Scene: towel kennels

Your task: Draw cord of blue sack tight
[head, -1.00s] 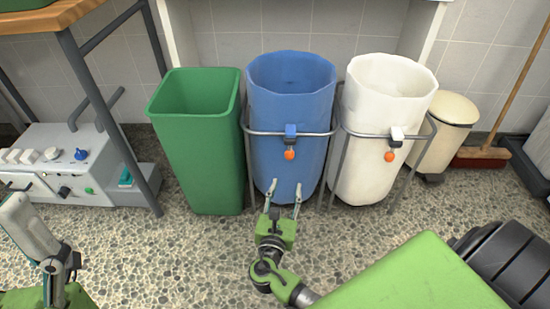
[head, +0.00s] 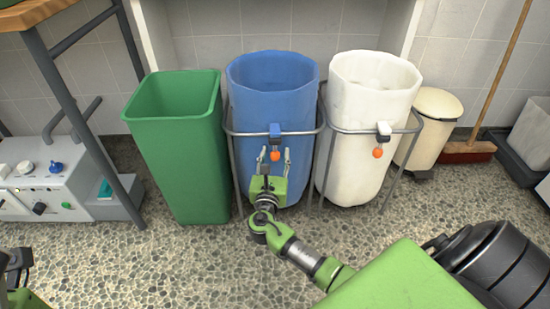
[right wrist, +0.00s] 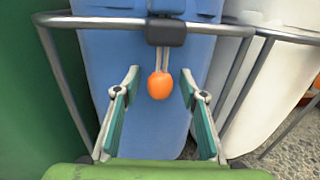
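The blue sack (head: 272,88) hangs open-mouthed in a grey metal frame, between a green bin and a white sack. My right gripper (head: 274,152) is open in front of the sack. In the right wrist view the orange ball (right wrist: 159,85) hangs between the open fingers (right wrist: 160,92), with a gap on each side. The cord (right wrist: 164,58) shows as two pale strands. My left gripper (head: 14,262) is partly cut off at the lower left edge.
The green bin (head: 182,150) stands close on the left. The white sack (head: 365,105) hangs in the same kind of frame on the right, with its own orange ball (head: 377,153). A cream pedal bin (head: 430,130) and a broom (head: 470,150) are farther right. Speckled floor is free in front.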

